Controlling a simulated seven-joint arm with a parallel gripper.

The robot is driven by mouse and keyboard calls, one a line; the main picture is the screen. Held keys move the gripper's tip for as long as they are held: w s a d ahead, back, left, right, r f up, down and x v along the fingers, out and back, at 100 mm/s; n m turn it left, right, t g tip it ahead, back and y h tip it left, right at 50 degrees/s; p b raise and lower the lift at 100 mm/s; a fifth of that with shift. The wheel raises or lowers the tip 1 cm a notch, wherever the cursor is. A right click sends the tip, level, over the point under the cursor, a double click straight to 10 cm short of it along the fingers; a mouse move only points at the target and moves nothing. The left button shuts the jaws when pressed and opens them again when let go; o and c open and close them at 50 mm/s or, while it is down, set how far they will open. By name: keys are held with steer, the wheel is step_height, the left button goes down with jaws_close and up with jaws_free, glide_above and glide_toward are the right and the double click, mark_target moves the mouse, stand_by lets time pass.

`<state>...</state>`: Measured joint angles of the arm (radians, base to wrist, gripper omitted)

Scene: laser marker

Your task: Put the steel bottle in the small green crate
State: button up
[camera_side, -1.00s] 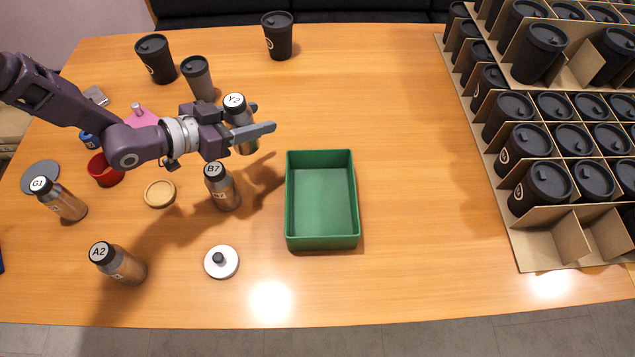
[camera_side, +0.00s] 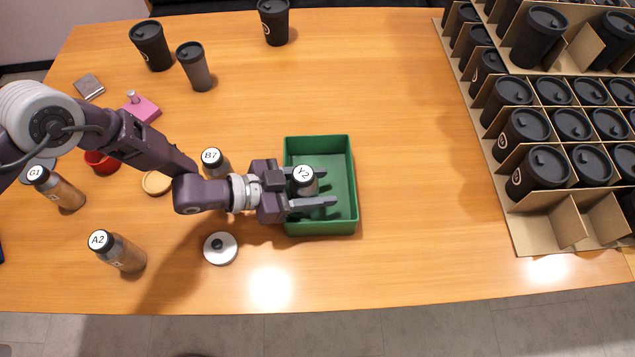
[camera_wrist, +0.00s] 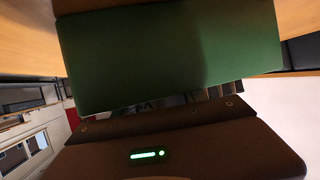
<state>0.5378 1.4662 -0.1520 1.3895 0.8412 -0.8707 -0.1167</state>
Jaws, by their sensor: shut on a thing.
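The green crate (camera_side: 342,222) stands on the table in the middle of the side view. A steel bottle (camera_side: 306,187) with a label on its dark cap, apparently Y2, is between the fingers of my gripper (camera_side: 320,188), which is shut on it. The bottle is over or inside the left part of the crate, cap up. I cannot tell whether its base touches the crate floor. In the wrist view a large green face of the crate (camera_wrist: 170,60) fills the upper part; the bottle is not clear there.
Bottle B7 (camera_side: 216,163) stands close behind my gripper. Bottles A2 (camera_side: 122,253) and G1 (camera_side: 60,188) stand further left. Dark cups (camera_side: 274,22) stand at the back. A cardboard cup rack (camera_side: 515,228) fills the right.

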steer(key=shift+f, duration=0.1)
steer(key=o, duration=1.5)
steer(key=shift+a, duration=0.1)
steer(key=v, duration=1.2)
steer(key=shift+r, duration=0.25)
